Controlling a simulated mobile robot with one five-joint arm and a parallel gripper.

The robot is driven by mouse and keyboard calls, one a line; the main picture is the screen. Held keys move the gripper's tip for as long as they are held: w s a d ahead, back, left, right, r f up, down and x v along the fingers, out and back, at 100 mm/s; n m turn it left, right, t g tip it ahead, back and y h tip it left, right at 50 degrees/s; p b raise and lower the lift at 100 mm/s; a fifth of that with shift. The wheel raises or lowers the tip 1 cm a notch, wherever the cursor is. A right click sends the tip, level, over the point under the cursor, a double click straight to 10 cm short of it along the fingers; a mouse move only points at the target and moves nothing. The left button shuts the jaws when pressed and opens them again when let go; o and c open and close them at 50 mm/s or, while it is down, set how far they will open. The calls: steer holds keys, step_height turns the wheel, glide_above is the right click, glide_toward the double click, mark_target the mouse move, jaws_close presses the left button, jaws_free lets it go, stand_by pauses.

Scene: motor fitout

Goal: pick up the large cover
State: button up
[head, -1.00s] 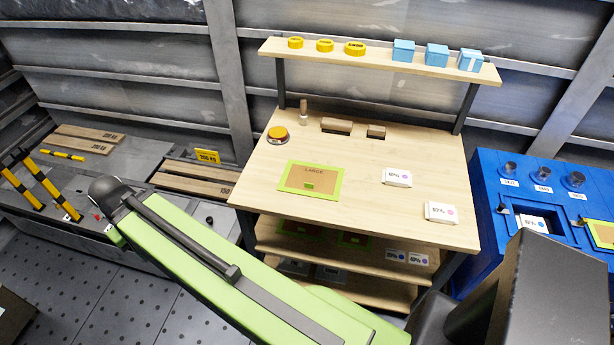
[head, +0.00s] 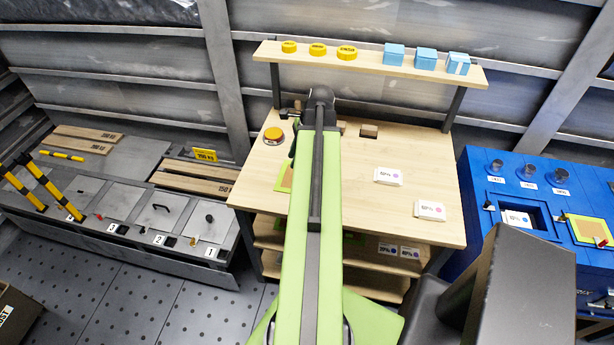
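Three round yellow covers stand on the raised shelf. The right one (head: 347,53) looks the largest; the middle one (head: 318,50) and the left one (head: 289,47) look smaller. Their lettering is too small to read. My green arm reaches forward over the workbench, its dark end joint below the covers in the picture. My gripper (head: 293,148) is mostly hidden behind the arm; only small dark parts show at its left side. Its fingers cannot be made out. The green-framed mat (head: 281,178), labelled LARGE in the earlier view, is mostly covered by my arm.
Blue boxes (head: 425,59) stand on the shelf's right. The workbench (head: 400,215) holds an orange button (head: 273,135), a wooden block (head: 369,131) and two white boxes (head: 388,176). A blue station (head: 480,175) stands right, a grey bench (head: 140,212) left. The bench's right half is mostly clear.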

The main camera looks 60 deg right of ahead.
steer(key=s+d+r+m+t, duration=0.1)
steer(key=s+d+r+m, duration=0.1)
steer(key=s+d+m, duration=0.55)
steer(key=w+a+f+b, duration=0.1)
steer(key=f+b, duration=0.2)
steer(key=f, duration=0.1)
steer(key=w+a+f+n+b, duration=0.1)
steer(key=f+b, duration=0.3)
steer(key=w+a+f+n+b, duration=0.1)
steer(key=f+b, duration=0.3)
steer(key=shift+n, duration=0.25)
steer(key=shift+w+a+r, duration=0.1)
steer(key=shift+w+r, duration=0.05)
steer(key=shift+w, duration=0.05)
steer(key=b+x, duration=0.5)
steer(key=shift+s+a+f, duration=0.15)
steer(key=shift+a+f, duration=0.05)
steer(key=shift+f, duration=0.05)
steer(key=shift+r, duration=0.2)
steer(key=shift+c, duration=0.3)
jaws_close()
